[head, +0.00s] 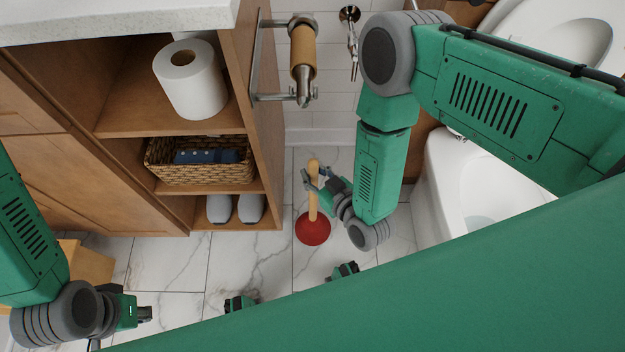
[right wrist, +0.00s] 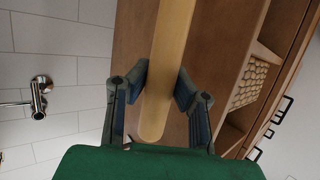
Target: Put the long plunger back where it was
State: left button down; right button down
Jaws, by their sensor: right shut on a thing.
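The plunger (head: 313,229) has a red rubber cup and a wooden handle. In the head view its cup is over the marble floor between the cabinet and the toilet; I cannot tell whether it touches the floor. My right gripper (head: 315,181) is shut on the upper part of the handle. In the right wrist view the handle (right wrist: 168,65) runs between the two fingers of that gripper (right wrist: 162,88); the cup is out of that view. My left gripper (head: 146,314) is at the lower left over the floor, away from the plunger, with its finger opening unclear.
A wooden cabinet (head: 262,120) stands left of the plunger, holding a paper roll (head: 190,78), a wicker basket (head: 200,160) and grey slippers (head: 219,208). A paper holder (head: 303,60) is on its side. The white toilet (head: 455,185) is at right. Floor is clear around the cup.

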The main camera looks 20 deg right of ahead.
aim_at(317, 182)
notch_tip(317, 182, down, 3)
jog(key=shift+d+f+b, duration=0.1)
jog(key=shift+d+b, duration=0.05)
jog(key=shift+b, duration=0.45)
jog(key=c, duration=1.5)
grip_release()
jog(key=shift+o, duration=0.2)
